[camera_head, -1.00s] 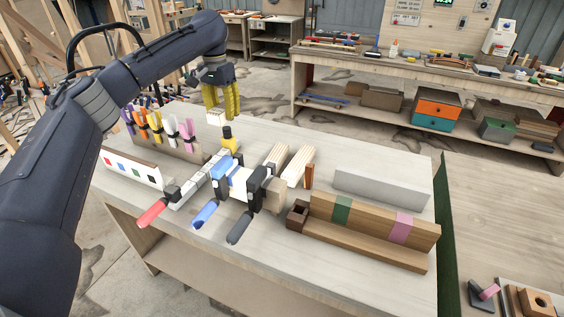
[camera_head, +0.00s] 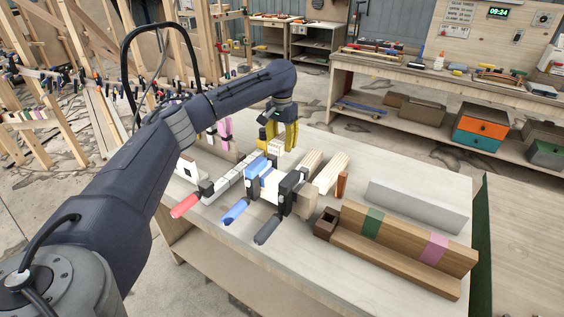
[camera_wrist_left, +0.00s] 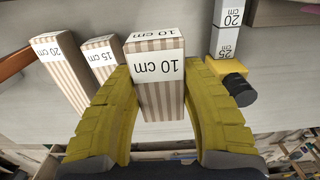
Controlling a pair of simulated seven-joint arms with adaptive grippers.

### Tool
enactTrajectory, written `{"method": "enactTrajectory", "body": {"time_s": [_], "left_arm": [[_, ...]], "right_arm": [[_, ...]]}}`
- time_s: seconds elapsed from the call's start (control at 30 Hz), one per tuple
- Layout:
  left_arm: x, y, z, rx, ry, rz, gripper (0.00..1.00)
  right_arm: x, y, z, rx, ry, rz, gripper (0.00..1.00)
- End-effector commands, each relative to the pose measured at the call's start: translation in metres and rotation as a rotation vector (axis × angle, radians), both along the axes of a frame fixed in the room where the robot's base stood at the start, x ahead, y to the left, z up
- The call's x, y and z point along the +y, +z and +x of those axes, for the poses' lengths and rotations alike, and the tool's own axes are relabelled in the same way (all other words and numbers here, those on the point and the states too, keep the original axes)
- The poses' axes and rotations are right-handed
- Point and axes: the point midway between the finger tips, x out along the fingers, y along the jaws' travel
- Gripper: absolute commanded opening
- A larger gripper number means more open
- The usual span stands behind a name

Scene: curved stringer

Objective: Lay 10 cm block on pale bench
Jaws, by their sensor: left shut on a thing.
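The 10 cm block (camera_wrist_left: 157,82), striped wood with white "10 cm" labels, is between the yellow fingers of my left gripper (camera_wrist_left: 165,110) in the left wrist view. In the head view my left gripper (camera_head: 280,138) is shut on it, low over the far side of the pale bench (camera_head: 385,165), behind the clamps. The block (camera_head: 275,147) shows there as a small pale end. I cannot tell whether it touches the bench top. My right gripper is out of view.
Beside it stand blocks labelled 15 cm (camera_wrist_left: 101,55) and 20 cm (camera_wrist_left: 62,70). Clamps with red (camera_head: 185,206), blue (camera_head: 235,211) and dark (camera_head: 267,230) handles lie in front. A grey bar (camera_head: 415,205) and a wooden ledge (camera_head: 400,255) sit right.

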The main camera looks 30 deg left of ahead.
Motion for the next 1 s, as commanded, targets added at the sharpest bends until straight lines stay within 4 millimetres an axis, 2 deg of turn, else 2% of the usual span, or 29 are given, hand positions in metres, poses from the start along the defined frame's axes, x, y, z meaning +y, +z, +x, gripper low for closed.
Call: {"method": "enactTrajectory", "body": {"time_s": [0.03,0.2,0.57,0.83,1.0], "left_arm": [[0.000,-0.010,0.000,0.003,-0.001,0.000,0.10],[0.000,-0.030,0.000,0.000,-0.001,-0.001,0.10],[0.000,-0.047,0.000,0.001,0.000,0.000,0.10],[0.000,-0.079,0.000,0.001,0.000,0.000,0.10],[0.000,-0.081,0.000,-0.001,-0.001,0.001,0.10]], "right_arm": [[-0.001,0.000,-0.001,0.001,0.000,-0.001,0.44],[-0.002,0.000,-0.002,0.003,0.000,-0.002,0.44],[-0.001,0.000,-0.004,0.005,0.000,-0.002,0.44],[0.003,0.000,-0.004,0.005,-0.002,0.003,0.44],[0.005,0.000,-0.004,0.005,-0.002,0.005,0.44]]}}
